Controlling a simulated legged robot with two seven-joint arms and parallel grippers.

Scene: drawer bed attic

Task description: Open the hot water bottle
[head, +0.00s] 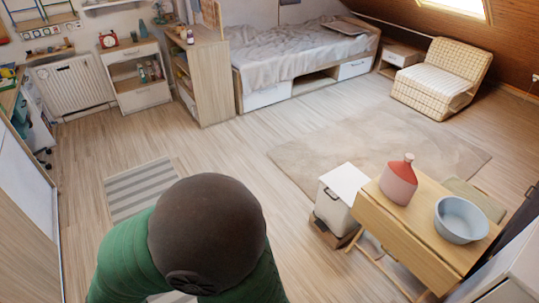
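Neither of my grippers shows in this view, and nothing is touching the bottle.
A light blue bowl (461,219) stands to the right of the bottle on the table. A white bin (338,203) stands against the table's left side. A beige rug (375,152) lies beyond it. The bed (300,52) and a checked chair (440,80) are farther back.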

